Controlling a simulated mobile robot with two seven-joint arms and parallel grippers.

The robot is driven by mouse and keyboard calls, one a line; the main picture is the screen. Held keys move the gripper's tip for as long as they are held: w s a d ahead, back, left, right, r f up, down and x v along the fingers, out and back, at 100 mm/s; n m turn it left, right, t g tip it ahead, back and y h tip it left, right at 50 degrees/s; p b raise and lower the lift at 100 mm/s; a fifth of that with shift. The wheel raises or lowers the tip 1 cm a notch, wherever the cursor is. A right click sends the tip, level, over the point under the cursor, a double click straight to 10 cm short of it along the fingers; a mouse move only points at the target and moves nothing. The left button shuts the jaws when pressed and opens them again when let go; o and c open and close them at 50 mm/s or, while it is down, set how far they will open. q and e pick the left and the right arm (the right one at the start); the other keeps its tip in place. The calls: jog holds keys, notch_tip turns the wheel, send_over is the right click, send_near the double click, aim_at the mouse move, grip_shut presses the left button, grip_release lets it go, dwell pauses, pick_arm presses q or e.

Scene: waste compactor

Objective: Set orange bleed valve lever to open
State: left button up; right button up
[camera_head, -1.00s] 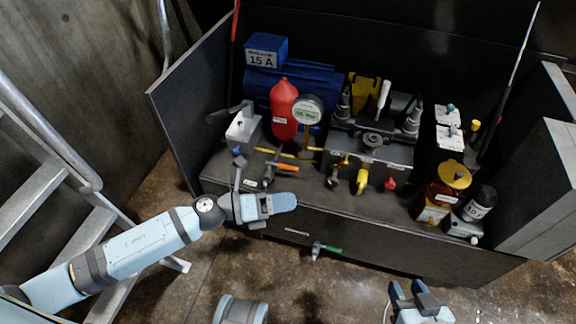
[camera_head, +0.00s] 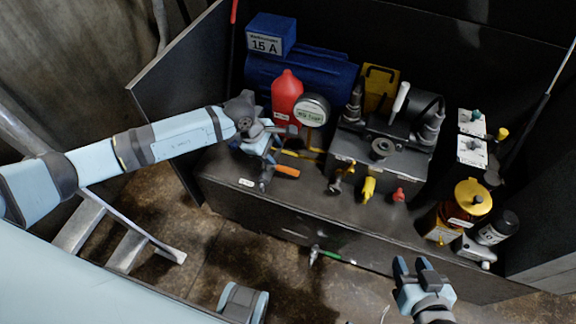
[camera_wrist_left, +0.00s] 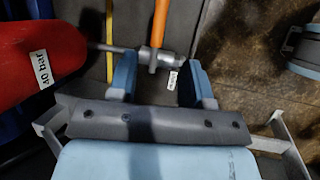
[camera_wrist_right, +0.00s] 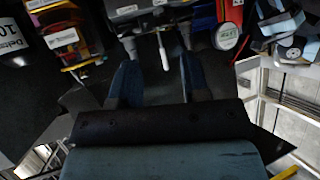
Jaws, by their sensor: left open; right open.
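The orange bleed valve lever (camera_head: 286,171) sticks out to the right from its grey valve on the front left of the dark bench. In the left wrist view the orange lever (camera_wrist_left: 160,20) rises from the metal valve body (camera_wrist_left: 152,58), just beyond and between my fingertips. My left gripper (camera_head: 270,140) is open and empty, above and behind the lever in the head view; its fingers (camera_wrist_left: 157,78) are apart and not visibly touching the lever. My right gripper (camera_head: 411,268) is open and empty, in front of the bench on the right.
A red bottle (camera_head: 286,95) and a round gauge (camera_head: 311,110) stand close to my left gripper. A yellow valve handle (camera_head: 369,187) and a red one (camera_head: 399,194) are further right. A green-handled valve (camera_head: 325,254) sits low on the bench front.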

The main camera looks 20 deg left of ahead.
aim_at(288, 170)
pick_arm(q)
jog(key=b+x, duration=0.1)
jog(key=x, duration=0.9)
jog(key=shift+f+b, duration=0.1)
jog(key=shift+b, duration=0.3)
grip_shut()
